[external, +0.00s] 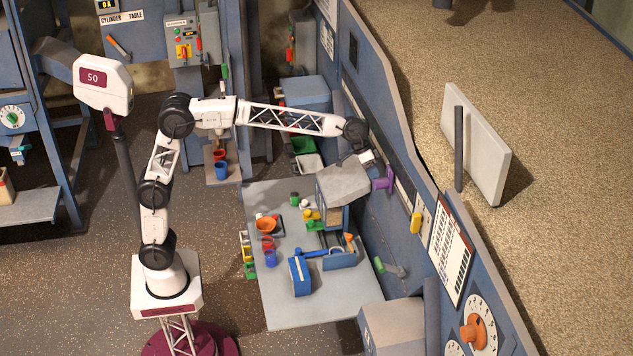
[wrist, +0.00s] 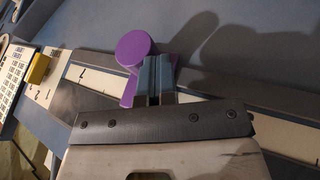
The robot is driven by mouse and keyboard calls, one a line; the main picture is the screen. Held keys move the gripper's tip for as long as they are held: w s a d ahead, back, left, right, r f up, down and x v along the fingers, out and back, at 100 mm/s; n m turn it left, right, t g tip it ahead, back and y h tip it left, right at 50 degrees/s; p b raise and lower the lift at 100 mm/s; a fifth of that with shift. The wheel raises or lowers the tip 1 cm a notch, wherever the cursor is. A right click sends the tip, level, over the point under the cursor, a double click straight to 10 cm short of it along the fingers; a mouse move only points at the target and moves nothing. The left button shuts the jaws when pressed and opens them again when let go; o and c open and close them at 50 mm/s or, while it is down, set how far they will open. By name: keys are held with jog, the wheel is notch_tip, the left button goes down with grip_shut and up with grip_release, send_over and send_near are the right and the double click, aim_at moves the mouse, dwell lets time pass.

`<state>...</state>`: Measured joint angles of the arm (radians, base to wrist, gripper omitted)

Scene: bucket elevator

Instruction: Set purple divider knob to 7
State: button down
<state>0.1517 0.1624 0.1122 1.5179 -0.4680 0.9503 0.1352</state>
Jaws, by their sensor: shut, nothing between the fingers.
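The purple divider knob (external: 384,181) sticks out from a slotted scale on the sloped blue panel. In the wrist view the knob (wrist: 135,47) has a round purple head on a flat purple stem. My gripper (wrist: 155,80) is shut and empty, with its fingertips right beside the knob, on its right in the wrist view. I cannot tell whether they touch it. In the external view my gripper (external: 374,166) is just above and left of the knob, partly blurred into the panel. The white scale strip (wrist: 88,73) has tick marks; its numbers are too small to read surely.
A yellow knob (external: 416,223) sits lower along the same panel, beside a printed chart (external: 450,248). A grey hopper (external: 343,181) stands under my wrist. A table (external: 280,312) with small coloured cups lies below. A green-tipped lever (external: 390,267) juts from the panel.

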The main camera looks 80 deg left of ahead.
jog(key=d, duration=1.5)
jog(key=shift+d, duration=0.4)
jog(key=shift+a, duration=0.15)
notch_tip(320, 180, up, 9)
send_over(382, 188)
jog(key=s+d, duration=0.2)
jog(key=s, duration=0.3)
jog(key=shift+a+r, duration=0.15)
jog(key=shift+a, duration=0.1)
jog(key=shift+s, duration=0.1)
